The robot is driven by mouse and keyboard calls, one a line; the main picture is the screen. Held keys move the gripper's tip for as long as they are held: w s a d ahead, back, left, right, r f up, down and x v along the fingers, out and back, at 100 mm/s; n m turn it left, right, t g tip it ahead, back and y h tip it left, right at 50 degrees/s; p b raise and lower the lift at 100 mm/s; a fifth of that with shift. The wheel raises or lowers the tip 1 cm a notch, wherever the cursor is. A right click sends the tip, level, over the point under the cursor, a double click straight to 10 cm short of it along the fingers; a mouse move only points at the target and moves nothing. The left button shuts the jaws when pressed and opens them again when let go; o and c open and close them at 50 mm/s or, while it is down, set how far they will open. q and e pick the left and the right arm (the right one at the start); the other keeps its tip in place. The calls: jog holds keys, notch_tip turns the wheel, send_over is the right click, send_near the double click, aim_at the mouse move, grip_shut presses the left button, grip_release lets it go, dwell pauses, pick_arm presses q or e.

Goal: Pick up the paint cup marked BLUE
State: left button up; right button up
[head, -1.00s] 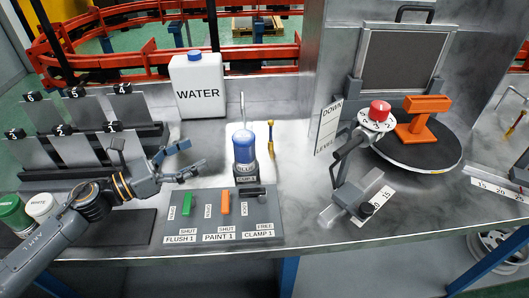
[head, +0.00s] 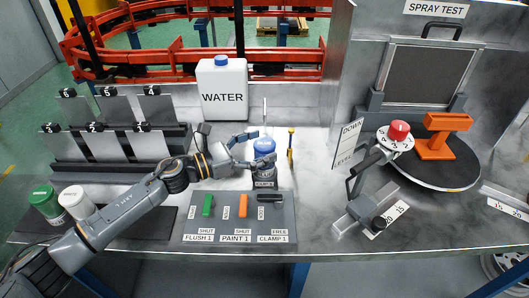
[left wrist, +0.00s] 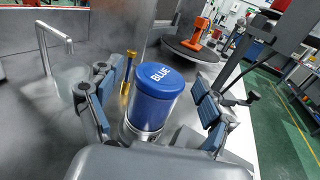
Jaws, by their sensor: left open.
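The paint cup marked BLUE (head: 264,147) has a blue lid and stands upright on a small base behind the lever panel. In the left wrist view the BLUE cup (left wrist: 159,92) sits between the two fingers, its label on the lid facing up. My left gripper (head: 247,152) is open, with its fingers on either side of the cup. In the left wrist view the left gripper (left wrist: 155,108) shows a gap between the right finger and the cup; contact on the left side is unclear. My right gripper is not in view.
A lever panel (head: 239,231) stands in front of the cup. A yellow-handled tool (head: 290,146) and a thin metal spout (left wrist: 55,48) stand close by the cup. A WATER jug (head: 222,96) stands behind. Green (head: 45,203) and white (head: 75,202) cups stand at left.

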pick_arm(q)
jog(key=shift+w+d, duration=0.3)
jog(key=shift+d, duration=0.35)
jog(key=c, duration=1.3)
jog(key=shift+a, duration=0.1)
jog(key=shift+c, duration=1)
jog(key=shift+r, duration=0.1)
